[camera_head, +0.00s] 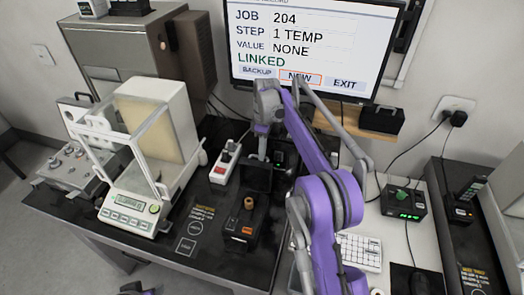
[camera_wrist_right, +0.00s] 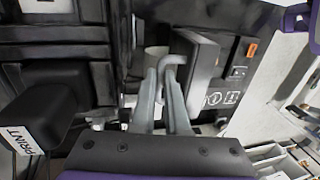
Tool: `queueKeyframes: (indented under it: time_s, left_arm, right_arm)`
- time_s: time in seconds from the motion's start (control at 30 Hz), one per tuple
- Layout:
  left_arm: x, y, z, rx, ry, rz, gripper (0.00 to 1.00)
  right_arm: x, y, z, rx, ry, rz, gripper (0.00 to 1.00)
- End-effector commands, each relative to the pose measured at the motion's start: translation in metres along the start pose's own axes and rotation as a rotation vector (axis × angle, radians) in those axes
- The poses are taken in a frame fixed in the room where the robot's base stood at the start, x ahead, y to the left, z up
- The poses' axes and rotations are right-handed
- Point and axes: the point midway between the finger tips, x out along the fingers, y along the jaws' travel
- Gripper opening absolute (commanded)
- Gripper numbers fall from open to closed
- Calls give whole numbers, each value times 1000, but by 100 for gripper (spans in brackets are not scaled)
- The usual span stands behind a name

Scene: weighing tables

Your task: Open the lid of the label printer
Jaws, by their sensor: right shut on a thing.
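The label printer (camera_head: 236,238) is a dark box with an orange mark, on the black table in the middle of the head view. A small brown cylinder shows at its top. A dark upright panel, which looks like its lid (camera_head: 257,178), stands behind this. My right gripper (camera_wrist_right: 164,95) has come down at the printer's back; its two fingers are close together in the wrist view and shut on what looks like the lid. The exact contact is hard to make out. My left gripper barely shows at the bottom edge of the head view; its fingers cannot be made out.
A balance (camera_head: 130,210) with a clear shield stands at left, with a grey control box (camera_head: 75,165) beyond. A white switch strip (camera_head: 225,162) lies left of the printer. A screen (camera_head: 315,45) stands behind. A keyboard (camera_head: 360,250) is at right. Bare tabletop lies before the printer.

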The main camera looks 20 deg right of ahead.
Motion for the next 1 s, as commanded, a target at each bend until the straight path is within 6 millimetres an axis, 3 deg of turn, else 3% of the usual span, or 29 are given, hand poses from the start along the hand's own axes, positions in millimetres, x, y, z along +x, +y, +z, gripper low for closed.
queueKeyframes:
  time_s: [0.6, 0.63, 0.77, 1.0]
  left_arm:
    - [-1, 0, -1, 0, 1, 0, 50]
    - [-1, 0, -1, 0, 1, 0, 50]
    - [-1, 0, -1, 0, 1, 0, 50]
    - [-1, 0, -1, 0, 1, 0, 50]
  right_arm:
    - [0, 2, 0, 0, 2, 3, 0]
    - [0, 2, 0, 0, 2, 3, 17]
    - [0, 2, 0, 0, 2, 2, 41]
    - [1, 2, 0, 0, 1, 2, 42]
